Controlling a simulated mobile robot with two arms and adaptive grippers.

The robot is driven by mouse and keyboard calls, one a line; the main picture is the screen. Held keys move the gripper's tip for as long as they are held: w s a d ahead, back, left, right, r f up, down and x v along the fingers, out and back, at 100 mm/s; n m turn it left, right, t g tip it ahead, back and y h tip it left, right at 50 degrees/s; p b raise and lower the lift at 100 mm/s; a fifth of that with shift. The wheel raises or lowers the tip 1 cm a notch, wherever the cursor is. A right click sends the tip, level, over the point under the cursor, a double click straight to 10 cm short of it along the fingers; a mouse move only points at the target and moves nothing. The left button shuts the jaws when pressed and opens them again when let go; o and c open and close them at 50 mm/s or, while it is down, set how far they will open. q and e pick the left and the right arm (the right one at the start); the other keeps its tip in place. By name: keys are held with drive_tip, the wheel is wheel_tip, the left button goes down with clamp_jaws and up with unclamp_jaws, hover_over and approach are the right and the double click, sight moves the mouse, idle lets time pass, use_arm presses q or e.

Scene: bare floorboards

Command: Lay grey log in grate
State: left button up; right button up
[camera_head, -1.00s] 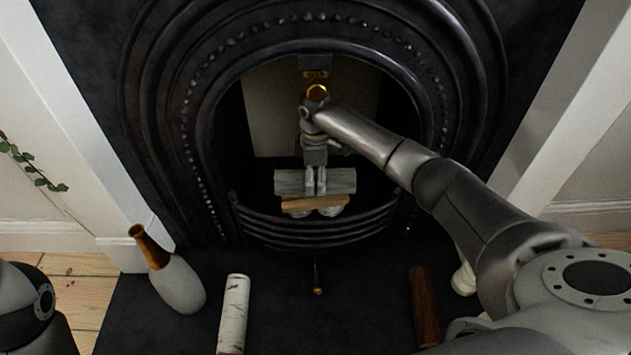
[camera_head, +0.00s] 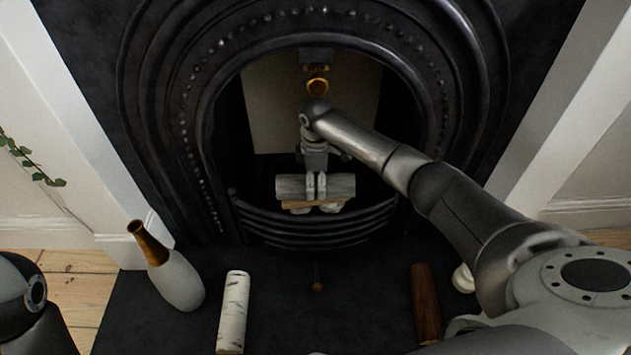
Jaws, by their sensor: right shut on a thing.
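The grey log (camera_head: 342,187) lies level across the fireplace opening in the head view. My right gripper (camera_head: 316,190) reaches down over its middle and is shut on it. The log is just above or touching a pale brown split log (camera_head: 299,204) in the grate (camera_head: 330,232); I cannot tell which. The grate is a dark curved set of bars at the front of the opening. The gripper hides the log's middle, and the log hides much of the wood below. My left gripper is out of view; only part of my left arm shows.
On the dark hearth lie a white birch log (camera_head: 234,310) and a dark brown log (camera_head: 425,303). A grey bottle-shaped vase with a gold neck (camera_head: 176,278) stands at left. The black arch (camera_head: 205,150) surrounds the opening closely. The hearth's middle is mostly clear.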

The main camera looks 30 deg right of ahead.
drive_tip(key=shift+f, duration=0.5)
drive_tip(key=o, duration=1.4)
drive_tip(key=shift+c, duration=0.2)
drive_tip(key=shift+f, duration=0.1)
